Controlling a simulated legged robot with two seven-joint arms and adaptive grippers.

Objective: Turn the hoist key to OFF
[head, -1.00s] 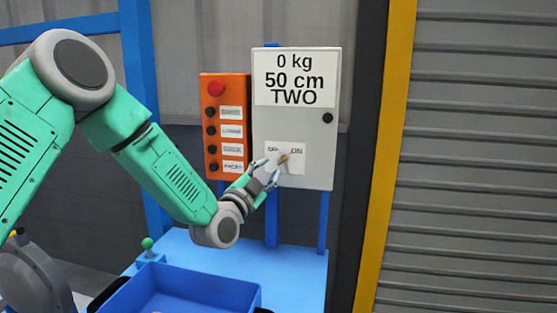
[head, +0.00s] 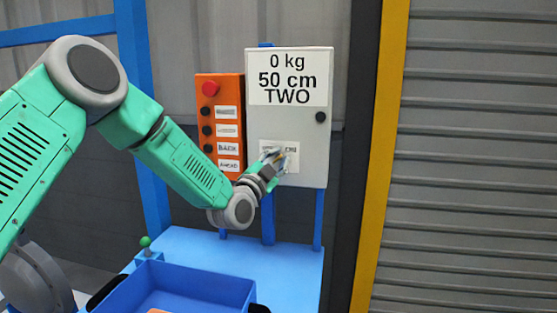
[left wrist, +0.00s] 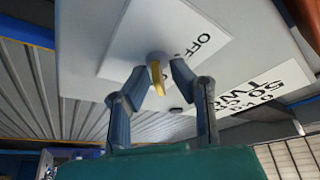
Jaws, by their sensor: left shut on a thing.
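The grey control box (head: 288,120) has a white key plate (head: 292,163) low on its front, and its sign reads 0 kg, 50 cm, TWO. My left gripper (head: 277,158) is at this plate, and its fingers cover most of the key and lettering in the head view. In the left wrist view, the brass hoist key (left wrist: 157,80) stands out from a round lock between the two fingers of my left gripper (left wrist: 158,86), which is shut on it. OFF shows on the plate (left wrist: 135,45); the other word is mostly hidden. The key's exact angle is hard to tell.
An orange button panel (head: 220,125) with a red knob stands left of the control box. A blue bin (head: 175,285) sits on the blue bench (head: 290,260) below. A yellow post (head: 385,150) and a grey shutter stand to the right.

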